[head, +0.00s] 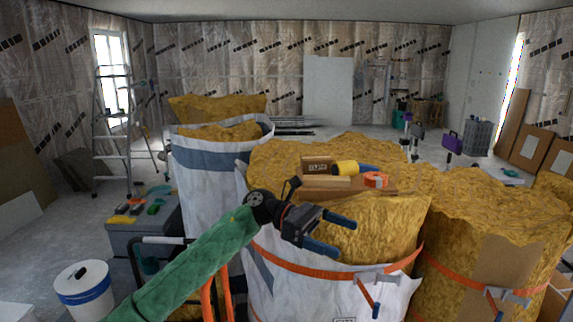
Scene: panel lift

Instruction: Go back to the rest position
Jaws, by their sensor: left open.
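My left arm comes in from the lower left in a green sleeve. My left gripper (346,240) has two blue fingers spread apart, with nothing between them. It is in front of the big white bag (325,295) filled with yellow-brown insulation. Its fingers point right, below a wooden board (347,193) on top of the insulation. I cannot tell whether the fingers touch the insulation behind them. My right gripper is not in view.
On the board lie an orange tape roll (375,180) and a yellow-and-blue tool (352,168). Another bag (205,195) stands left, near a grey toolbox (140,235) and a white bucket (85,292). A ladder (118,140) and a pale panel (328,90) stand farther back.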

